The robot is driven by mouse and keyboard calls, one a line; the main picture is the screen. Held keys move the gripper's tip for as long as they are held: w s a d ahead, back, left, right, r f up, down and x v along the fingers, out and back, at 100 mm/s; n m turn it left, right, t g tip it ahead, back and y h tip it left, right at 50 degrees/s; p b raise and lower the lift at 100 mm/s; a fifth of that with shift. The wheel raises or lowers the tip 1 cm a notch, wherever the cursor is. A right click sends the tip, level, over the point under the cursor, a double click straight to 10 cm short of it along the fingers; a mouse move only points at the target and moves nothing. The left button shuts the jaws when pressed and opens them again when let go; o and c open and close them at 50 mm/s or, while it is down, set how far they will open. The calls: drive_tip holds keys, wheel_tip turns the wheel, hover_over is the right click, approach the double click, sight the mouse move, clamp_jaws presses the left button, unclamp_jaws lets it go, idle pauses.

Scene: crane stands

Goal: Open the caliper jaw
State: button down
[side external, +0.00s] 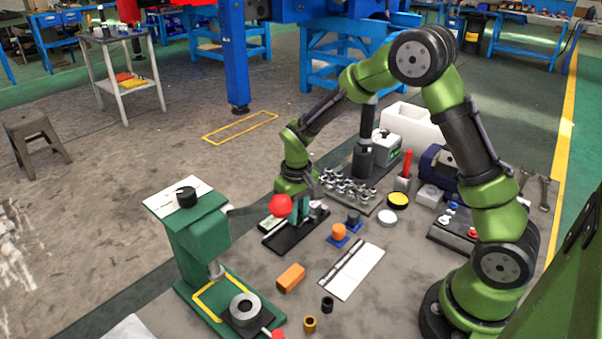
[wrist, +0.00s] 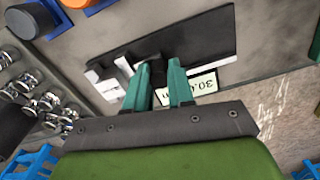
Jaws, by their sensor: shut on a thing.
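The caliper stand is a dark board (wrist: 205,42) with pale caliper parts (wrist: 108,82) along one side and a white readout (wrist: 203,86) whose digits seem to begin with 30. In the side view the board (side external: 272,243) lies on the bench beyond the orange block. My gripper (wrist: 159,68) has teal fingers pointing down at the board, with a narrow gap between them. It is shut on the caliper jaw, whose gripped part is mostly hidden by the fingers. In the side view my gripper (side external: 298,208) is low over the board, partly behind a red ball knob (side external: 281,205).
A green press (side external: 200,235) with a lever stands at left, close to my gripper. A rack of metal parts (side external: 350,190) is right behind the board. An orange block (side external: 290,278), a white ruled plate (side external: 352,270) and an orange knob on a blue base (side external: 339,232) lie nearer.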

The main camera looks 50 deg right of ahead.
drive_tip(key=shift+a, duration=0.1)
drive_tip(key=shift+a, duration=1.25)
drive_tip(key=c, duration=1.2)
unclamp_jaws()
drive_tip(key=shift+c, duration=0.2)
drive_tip(key=shift+r, duration=0.1)
wheel_tip(320, 180, up, 17)
drive_tip(key=s+r+m+t+y, duration=0.1)
drive_tip(key=s+r+t, duration=0.1)
drive_tip(key=s, duration=0.7)
drive_tip(key=s+a+r+t+y, duration=0.1)
drive_tip(key=s+r+t, duration=0.1)
drive_tip(key=s+t, duration=0.3)
drive_tip(key=s, duration=0.4)
drive_tip(key=shift+s+r+m, duration=0.2)
drive_tip(key=shift+r+m, duration=0.1)
drive_tip(key=shift+m, duration=0.1)
